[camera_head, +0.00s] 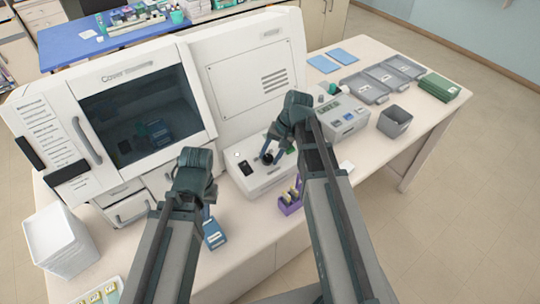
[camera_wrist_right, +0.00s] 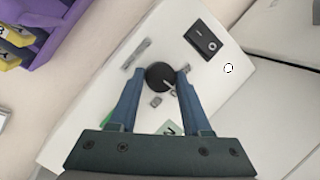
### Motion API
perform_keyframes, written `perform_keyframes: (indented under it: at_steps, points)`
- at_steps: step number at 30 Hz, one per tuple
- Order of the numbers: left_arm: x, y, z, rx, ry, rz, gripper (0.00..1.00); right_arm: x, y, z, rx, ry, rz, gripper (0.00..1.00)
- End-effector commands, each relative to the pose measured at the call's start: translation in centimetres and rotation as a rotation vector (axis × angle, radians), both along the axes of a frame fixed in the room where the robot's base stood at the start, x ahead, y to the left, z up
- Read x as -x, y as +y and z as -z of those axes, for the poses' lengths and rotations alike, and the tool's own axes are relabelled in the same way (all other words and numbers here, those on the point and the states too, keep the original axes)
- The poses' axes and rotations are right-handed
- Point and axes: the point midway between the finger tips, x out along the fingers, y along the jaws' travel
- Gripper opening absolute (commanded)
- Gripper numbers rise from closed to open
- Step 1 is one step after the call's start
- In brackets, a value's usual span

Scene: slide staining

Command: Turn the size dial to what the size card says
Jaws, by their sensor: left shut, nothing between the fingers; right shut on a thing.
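The size dial (camera_wrist_right: 160,77) is a round black knob with a pale pointer mark, on the white control panel (camera_wrist_right: 85,120). In the head view the dial (camera_head: 267,157) sits on the low front panel of the white machine. My right gripper (camera_wrist_right: 158,78) has one blue finger on each side of the dial and is shut on it. My left gripper (camera_head: 208,210) is shut and empty, low in front of the machine, above or beside a blue labelled object (camera_head: 215,236). I cannot make out which card is the size card, and the dial's markings are too small to read.
A black rocker switch (camera_wrist_right: 203,39) is beside the dial. A purple rack (camera_head: 291,203) with yellow-topped items stands at the table's front. A white bin (camera_head: 60,240) is at the left. Grey trays (camera_head: 385,76) and a grey box (camera_head: 395,121) are at the right.

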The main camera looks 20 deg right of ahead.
Motion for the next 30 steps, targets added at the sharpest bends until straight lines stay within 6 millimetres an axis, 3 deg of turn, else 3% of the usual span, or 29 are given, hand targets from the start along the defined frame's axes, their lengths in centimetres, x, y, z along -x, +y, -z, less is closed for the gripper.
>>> perform_keyframes:
  at_steps: [21,22,26,30]
  points:
    - [0.00,0.01,0.17,0.000,0.000,0.000,0.00,0.07,-0.04,0.03,-0.020,0.008,0.060,0.00]
    - [0.00,0.01,0.17,0.000,0.000,0.000,0.00,0.07,-0.04,0.03,-0.020,0.008,0.060,0.52]
    - [0.00,0.00,0.16,0.000,0.000,0.000,0.00,0.05,-0.03,0.03,-0.020,0.007,0.059,0.75]
    - [0.00,0.00,0.16,0.000,0.000,0.000,0.00,0.05,-0.03,0.01,-0.020,0.007,0.059,0.78]
